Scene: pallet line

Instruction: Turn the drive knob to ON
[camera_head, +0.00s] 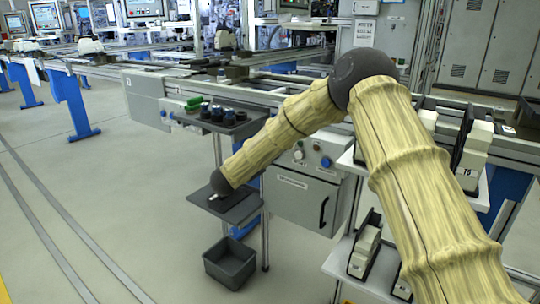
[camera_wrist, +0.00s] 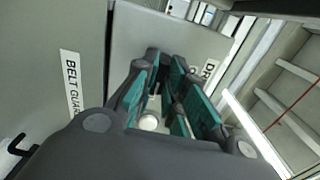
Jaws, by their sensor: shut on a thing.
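In the wrist view my gripper (camera_wrist: 172,85) has its dark and teal fingers drawn together in front of a pale panel (camera_wrist: 150,30). A partly covered label starting with DR (camera_wrist: 209,70) shows just right of the fingers. My gripper is shut on the drive knob, which the fingers almost wholly hide; its pointer and setting cannot be read. A small white round thing (camera_wrist: 149,122) shows low between the finger linkages. In the head view my arm reaches down to the left, and its gripper cannot be made out clearly.
A BELT GUARD label (camera_wrist: 71,83) is on the surface left of my gripper. In the head view, a grey cabinet (camera_head: 300,207) with a dark handle stands right of my forearm. A dark shelf (camera_head: 240,212) and grey bin (camera_head: 230,265) lie below. Floor is clear left.

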